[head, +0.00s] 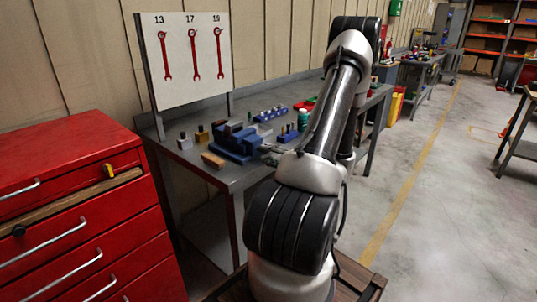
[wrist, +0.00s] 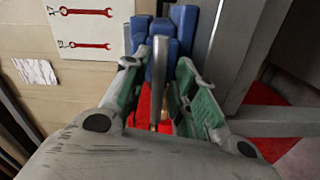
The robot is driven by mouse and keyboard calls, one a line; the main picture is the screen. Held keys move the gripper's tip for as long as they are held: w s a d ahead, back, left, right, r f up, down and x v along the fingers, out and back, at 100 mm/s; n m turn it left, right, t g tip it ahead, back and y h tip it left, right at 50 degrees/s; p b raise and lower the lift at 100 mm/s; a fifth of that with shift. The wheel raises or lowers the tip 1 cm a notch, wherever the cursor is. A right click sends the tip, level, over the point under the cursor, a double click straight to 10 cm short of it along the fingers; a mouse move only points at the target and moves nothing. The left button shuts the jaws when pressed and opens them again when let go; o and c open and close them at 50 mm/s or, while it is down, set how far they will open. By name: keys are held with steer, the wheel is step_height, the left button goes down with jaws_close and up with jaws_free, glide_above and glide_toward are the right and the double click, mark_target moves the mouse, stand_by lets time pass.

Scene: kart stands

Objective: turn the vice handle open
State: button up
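The blue vice (head: 236,143) is on the near part of the metal workbench, and it also shows at the top of the wrist view (wrist: 181,18). A grey metal bar, seemingly the vice handle (wrist: 160,58), runs up the middle of the wrist view. My gripper (wrist: 158,66) has its two green-padded fingers apart, one on each side of the bar. Gaps show between the bar and both fingers, so I see no contact. In the head view my gripper is small and partly lost among things beside the vice, behind my arm.
The workbench (head: 243,180) also carries a wooden-handled brush (head: 213,160), small blocks, a blue holder (head: 270,114) and a green can (head: 303,119). A white board with red wrenches (head: 190,60) stands behind. A red drawer cabinet (head: 75,220) is at left.

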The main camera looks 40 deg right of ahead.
steer(key=shift+o, duration=0.5)
steer(key=s, duration=1.2)
steer(key=shift+d, duration=0.45)
